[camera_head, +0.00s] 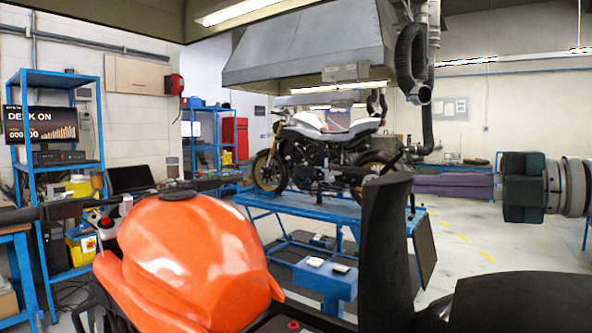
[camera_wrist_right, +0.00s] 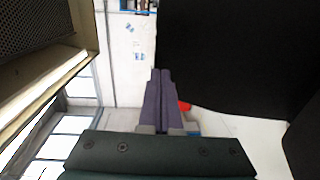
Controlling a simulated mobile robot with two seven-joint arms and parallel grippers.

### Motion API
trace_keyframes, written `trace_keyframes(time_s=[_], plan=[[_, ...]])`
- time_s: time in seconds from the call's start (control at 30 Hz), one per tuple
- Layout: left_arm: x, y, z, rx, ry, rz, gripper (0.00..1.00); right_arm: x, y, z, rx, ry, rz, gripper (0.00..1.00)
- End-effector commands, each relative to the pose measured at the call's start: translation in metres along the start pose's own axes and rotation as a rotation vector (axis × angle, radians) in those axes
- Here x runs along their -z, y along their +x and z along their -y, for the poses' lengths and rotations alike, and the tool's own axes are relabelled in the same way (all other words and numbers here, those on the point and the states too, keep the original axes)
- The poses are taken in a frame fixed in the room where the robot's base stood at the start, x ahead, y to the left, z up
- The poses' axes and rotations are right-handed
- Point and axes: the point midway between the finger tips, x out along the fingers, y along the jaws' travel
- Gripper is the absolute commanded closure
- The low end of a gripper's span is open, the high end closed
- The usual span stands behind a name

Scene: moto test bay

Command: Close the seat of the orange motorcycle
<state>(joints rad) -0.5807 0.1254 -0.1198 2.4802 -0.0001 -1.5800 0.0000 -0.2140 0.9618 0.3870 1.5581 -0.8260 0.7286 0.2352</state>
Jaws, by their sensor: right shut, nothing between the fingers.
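The orange motorcycle's tank (camera_head: 195,262) fills the lower left of the head view, with the dark handlebar behind it. Its black seat (camera_head: 388,250) stands raised, nearly upright, right of the tank. The black tail section (camera_head: 525,303) lies at the lower right. My left gripper is not in view.
A white motorcycle (camera_head: 325,140) stands on a blue lift table (camera_head: 300,208) behind the seat, under a grey hood (camera_head: 305,45). A blue shelf rack (camera_head: 62,80) stands at the left. Floor at the right is open.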

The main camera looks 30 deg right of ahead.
Motion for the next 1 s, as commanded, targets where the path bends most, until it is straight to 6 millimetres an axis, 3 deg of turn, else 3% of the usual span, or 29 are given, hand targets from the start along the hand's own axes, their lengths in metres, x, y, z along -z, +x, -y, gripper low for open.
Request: trace_keyframes(time_s=[0.23,0.77,1.0], plan=[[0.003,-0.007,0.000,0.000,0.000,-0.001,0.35,0.000,0.014,-0.001,-0.001,0.001,0.002,1.00],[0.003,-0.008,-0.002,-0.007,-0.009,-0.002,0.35,0.000,0.018,0.000,0.000,0.001,0.000,1.00],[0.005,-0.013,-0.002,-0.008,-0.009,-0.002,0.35,-0.001,0.033,-0.005,-0.002,0.000,0.001,1.00]])
